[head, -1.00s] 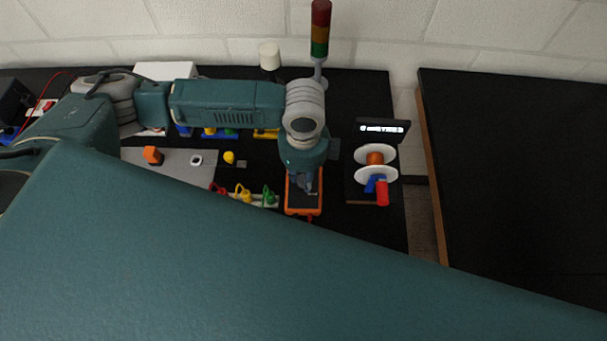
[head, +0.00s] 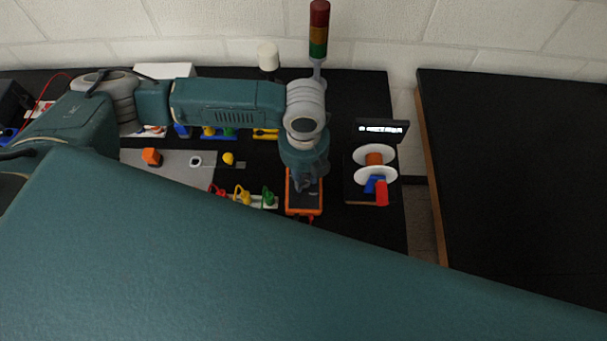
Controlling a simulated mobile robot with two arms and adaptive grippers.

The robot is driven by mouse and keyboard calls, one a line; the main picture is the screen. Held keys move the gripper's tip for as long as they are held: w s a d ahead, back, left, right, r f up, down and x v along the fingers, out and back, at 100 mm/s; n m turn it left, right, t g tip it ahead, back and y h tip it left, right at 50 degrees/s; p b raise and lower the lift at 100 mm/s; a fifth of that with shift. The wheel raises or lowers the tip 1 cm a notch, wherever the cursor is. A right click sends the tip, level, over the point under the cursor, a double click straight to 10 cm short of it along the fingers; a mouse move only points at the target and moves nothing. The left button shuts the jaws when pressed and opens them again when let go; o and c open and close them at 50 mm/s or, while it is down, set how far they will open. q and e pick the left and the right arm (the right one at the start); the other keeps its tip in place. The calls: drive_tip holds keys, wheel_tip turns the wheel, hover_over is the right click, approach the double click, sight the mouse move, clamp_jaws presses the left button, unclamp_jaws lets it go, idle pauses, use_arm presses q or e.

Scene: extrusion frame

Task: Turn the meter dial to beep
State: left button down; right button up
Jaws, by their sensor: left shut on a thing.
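The meter (head: 304,207) is an orange-rimmed box with a dark face, lying on the black table right of the middle. My left gripper (head: 306,186) points down onto its face and is shut. It covers the dial, so the dial and its setting are hidden; the gripper appears to be closed on it. My right gripper is not in view; a large teal link of mine fills the lower part of the picture.
A spool stand with white discs (head: 375,175) and a small lit display (head: 382,130) stands right of the meter. Red, yellow and green clips (head: 243,197) lie to its left. A signal tower (head: 319,30) stands behind. A second black table (head: 510,170) is bare.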

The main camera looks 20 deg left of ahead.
sight(305, 180)
use_arm(q)
drive_tip(key=shift+m, duration=0.7)
drive_tip(key=shift+d, duration=0.1)
drive_tip(key=c, duration=1.4)
unclamp_jaws()
wheel_tip(305, 180, up, 12)
